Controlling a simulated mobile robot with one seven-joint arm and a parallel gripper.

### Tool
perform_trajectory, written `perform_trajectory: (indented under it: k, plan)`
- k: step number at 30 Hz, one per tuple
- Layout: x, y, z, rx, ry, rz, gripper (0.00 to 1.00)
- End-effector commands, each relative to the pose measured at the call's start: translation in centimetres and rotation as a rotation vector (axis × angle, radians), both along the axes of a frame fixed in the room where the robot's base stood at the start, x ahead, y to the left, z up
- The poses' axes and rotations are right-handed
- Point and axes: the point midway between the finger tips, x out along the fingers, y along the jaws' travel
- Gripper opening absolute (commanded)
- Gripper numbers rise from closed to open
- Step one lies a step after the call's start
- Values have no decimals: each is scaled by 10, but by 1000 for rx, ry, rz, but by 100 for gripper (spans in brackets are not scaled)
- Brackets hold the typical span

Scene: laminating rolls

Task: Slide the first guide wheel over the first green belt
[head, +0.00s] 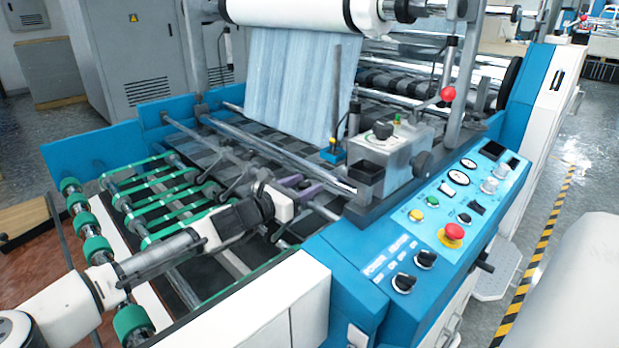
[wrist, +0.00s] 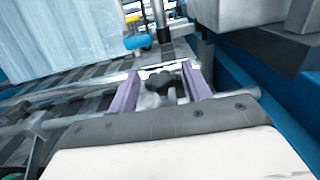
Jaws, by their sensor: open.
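Several green belts (head: 165,192) run side by side across the open feed section at the left of the head view. Dark guide-wheel arms (head: 236,178) hang from a metal crossbar beside the belts. I cannot tell which wheel is the first, and the wheels are small and partly hidden. My gripper (head: 306,190) is at the crossbar, right of the belts. In the wrist view my gripper (wrist: 160,72) is open, with its purple fingers on either side of a black knob (wrist: 166,86) on the bar. I cannot tell whether they touch it.
The blue control panel (head: 455,205) and a grey box (head: 390,155) stand close to the right of my gripper. A pale blue film sheet (head: 290,85) hangs behind the bars. Green rollers (head: 95,248) line the left edge.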

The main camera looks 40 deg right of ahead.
Motion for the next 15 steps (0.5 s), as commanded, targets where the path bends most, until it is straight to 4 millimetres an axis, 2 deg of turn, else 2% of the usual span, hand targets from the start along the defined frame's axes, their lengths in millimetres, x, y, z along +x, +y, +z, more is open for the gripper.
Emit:
perform_trajectory:
  k: [1, 6, 15]
  plan:
    - [0, -8, 1, 0, 2, -1, 49]
    - [2, -22, 0, 0, 0, 0, 49]
    - [2, -25, -1, 0, 0, 1, 49]
